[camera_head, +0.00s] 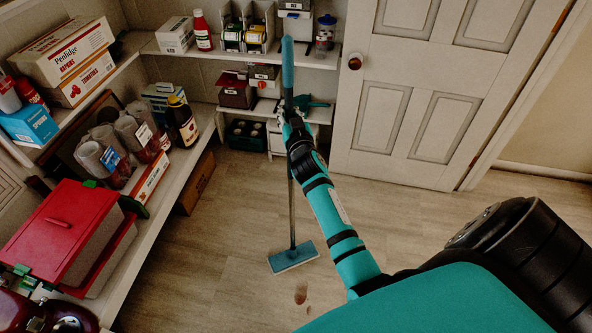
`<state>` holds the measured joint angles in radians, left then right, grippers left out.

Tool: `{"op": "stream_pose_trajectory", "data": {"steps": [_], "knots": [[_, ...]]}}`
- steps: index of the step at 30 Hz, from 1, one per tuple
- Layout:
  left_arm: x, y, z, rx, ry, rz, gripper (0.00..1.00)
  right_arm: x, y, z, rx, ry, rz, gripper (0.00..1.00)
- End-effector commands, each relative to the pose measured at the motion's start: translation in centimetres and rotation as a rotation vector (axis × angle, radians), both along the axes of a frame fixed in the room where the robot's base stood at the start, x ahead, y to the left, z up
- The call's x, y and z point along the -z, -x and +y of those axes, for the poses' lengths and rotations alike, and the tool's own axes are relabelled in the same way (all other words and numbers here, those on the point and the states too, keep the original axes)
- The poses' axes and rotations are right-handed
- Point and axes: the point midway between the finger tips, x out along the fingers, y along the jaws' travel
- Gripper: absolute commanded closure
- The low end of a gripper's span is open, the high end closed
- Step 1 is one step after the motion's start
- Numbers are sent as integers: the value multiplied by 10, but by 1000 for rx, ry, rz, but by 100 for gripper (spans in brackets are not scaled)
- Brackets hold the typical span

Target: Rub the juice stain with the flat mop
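The flat mop (292,258) stands upright on the wooden floor, its teal rectangular head flat and its pole rising to a teal handle grip at the top. My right gripper (291,112) is around the pole below the handle grip and appears shut on it. The juice stain (300,294) is a small reddish-brown spot on the floor, just in front of the mop head and slightly right. The mop head and the stain are apart. My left gripper is not in view.
Shelves along the left hold jars, boxes and a red-lidded container (62,232). More shelves stand at the back with bottles and boxes. A white door (408,110) is at the back right. The floor around the stain looks clear, though my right arm hides part of it.

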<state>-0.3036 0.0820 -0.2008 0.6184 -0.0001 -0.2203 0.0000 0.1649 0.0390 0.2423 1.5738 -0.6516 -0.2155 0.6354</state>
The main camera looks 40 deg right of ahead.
Motion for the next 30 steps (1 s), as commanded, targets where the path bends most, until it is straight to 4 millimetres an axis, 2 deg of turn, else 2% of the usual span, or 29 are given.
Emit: {"op": "stream_pose_trajectory", "data": {"steps": [1, 7, 30], "knots": [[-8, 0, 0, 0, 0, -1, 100, -12, -2, 0, -2, -2, -7, 100], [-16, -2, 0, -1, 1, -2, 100, -22, -6, -1, -3, 0, -6, 100], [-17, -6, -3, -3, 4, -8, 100, -22, -5, -1, -4, 0, -6, 100]]}}
